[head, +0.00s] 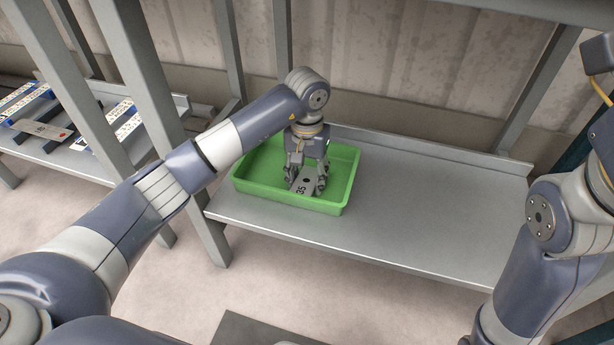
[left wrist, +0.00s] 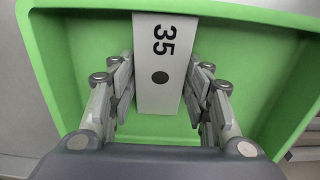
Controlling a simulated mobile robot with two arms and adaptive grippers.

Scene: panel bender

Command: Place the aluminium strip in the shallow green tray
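The aluminium strip (head: 303,186) is a flat pale bar marked 35, with a dark hole. It is over the shallow green tray (head: 262,192), its numbered end towards the tray's front wall. My left gripper (head: 307,183) points down inside the tray, with its fingers closed on both long edges of the strip.
The tray stands on the left part of a grey metal shelf (head: 430,205), whose right part is bare. Grey uprights (head: 140,70) stand close to my left arm. At the far left, another bench holds blue-and-white slotted racks (head: 22,103) and a labelled plate (head: 43,130).

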